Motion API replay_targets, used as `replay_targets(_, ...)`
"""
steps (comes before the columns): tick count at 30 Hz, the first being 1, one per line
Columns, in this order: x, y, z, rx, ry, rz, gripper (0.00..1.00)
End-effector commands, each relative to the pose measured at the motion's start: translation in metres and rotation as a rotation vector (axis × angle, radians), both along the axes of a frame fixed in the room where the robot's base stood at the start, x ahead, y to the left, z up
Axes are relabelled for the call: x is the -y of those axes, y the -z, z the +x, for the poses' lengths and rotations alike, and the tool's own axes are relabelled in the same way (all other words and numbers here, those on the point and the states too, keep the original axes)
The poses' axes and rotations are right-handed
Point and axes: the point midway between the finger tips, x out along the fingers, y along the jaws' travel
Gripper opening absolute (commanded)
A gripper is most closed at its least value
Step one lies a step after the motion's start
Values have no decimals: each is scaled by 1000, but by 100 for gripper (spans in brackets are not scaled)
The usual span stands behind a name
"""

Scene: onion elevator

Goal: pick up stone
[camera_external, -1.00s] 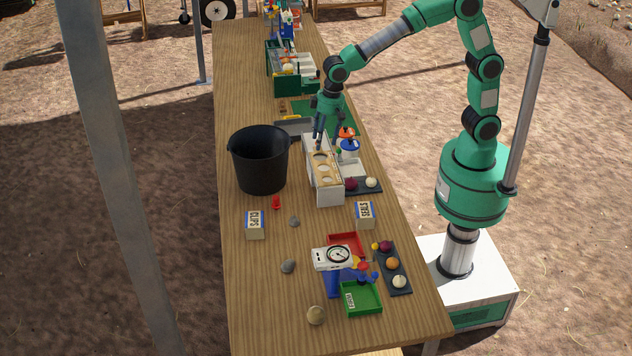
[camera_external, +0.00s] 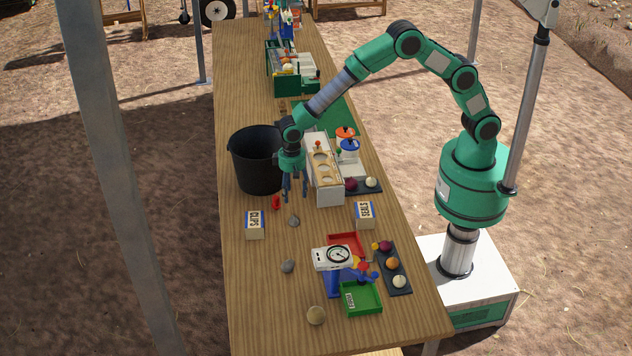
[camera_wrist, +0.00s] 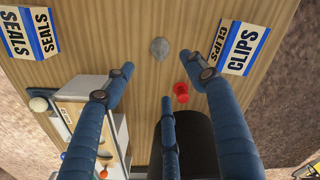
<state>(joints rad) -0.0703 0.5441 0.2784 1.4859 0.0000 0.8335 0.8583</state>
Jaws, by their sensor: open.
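A small grey stone (camera_external: 294,221) lies on the wooden table between the CLIPS box and the SEALS box. It also shows in the wrist view (camera_wrist: 159,48), top centre, just beyond the fingertips. A second grey stone (camera_external: 288,266) lies nearer the front of the table. My gripper (camera_external: 293,196) points down over the table with its blue fingers spread open and empty. It is above and slightly behind the first stone, not touching it. In the wrist view the three fingers of my gripper (camera_wrist: 160,76) point towards the stone.
A black bucket (camera_external: 254,165) stands left of my gripper and a white holed rack (camera_external: 328,188) right. A red piece (camera_external: 276,203) lies near the CLIPS box (camera_external: 255,226). The SEALS box (camera_external: 365,214) is right. A scale (camera_external: 332,258) and trays stand in front.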

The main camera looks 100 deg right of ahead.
Motion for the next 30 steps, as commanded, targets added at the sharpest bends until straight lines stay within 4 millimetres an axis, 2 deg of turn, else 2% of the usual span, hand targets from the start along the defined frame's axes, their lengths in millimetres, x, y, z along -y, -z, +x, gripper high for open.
replay_targets(9,0,0,0,0,0,0,56)
replay_targets(14,0,8,-1,-1,0,0,56)
replay_targets(30,0,79,0,0,-1,0,56)
